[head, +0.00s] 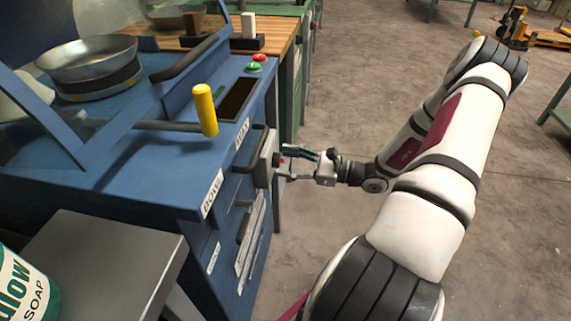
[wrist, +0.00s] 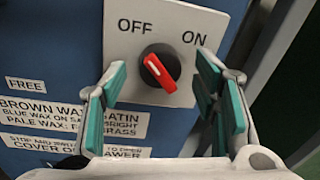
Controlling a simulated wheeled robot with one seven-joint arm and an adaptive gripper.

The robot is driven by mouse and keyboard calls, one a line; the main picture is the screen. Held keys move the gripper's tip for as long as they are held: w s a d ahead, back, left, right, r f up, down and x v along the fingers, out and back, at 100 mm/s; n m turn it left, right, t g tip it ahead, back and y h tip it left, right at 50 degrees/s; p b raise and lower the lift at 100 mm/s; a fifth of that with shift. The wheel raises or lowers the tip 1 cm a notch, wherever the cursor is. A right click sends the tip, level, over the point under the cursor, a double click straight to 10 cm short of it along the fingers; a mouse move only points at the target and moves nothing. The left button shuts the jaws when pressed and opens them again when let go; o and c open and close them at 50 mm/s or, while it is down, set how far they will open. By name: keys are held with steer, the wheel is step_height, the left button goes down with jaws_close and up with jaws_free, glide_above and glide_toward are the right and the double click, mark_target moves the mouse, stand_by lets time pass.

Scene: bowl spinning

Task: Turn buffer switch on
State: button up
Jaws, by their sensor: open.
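The buffer switch is a red knob (wrist: 160,72) on a black base, set in a pale plate (wrist: 187,24) marked OFF at left and ON at right. The knob is tilted, with its white-marked end at the upper left, toward OFF. My gripper (wrist: 164,73) is open, with one green-padded finger on each side of the knob and visible gaps between. In the head view my gripper (head: 286,164) reaches leftward to the plate (head: 266,158) on the cabinet's side. The fingers partly hide the switch there.
The blue cabinet (head: 130,170) has drawer handles and labels beside the switch. A yellow-handled lever (head: 205,110), red and green buttons (head: 255,62) and a metal bowl (head: 90,58) are on top. A grey stand (head: 100,260) is at lower left.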

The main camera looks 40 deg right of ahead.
steer(key=shift+w+a, duration=0.2)
steer(key=shift+w, duration=0.1)
steer(key=shift+c, duration=0.2)
steer(key=c, duration=1.1)
steer(key=shift+r+m+p, duration=0.1)
steer(key=shift+m+p, duration=0.2)
steer(key=shift+p, duration=0.1)
steer(key=m+p, duration=0.4)
steer(key=m, duration=0.4)
steer(key=m+g+p, duration=0.1)
steer(key=m+p, duration=0.4)
steer(key=m, duration=0.3)
steer(key=shift+w+d+y, duration=0.1)
steer(key=shift+y, duration=0.2)
steer(key=shift+m, duration=0.4)
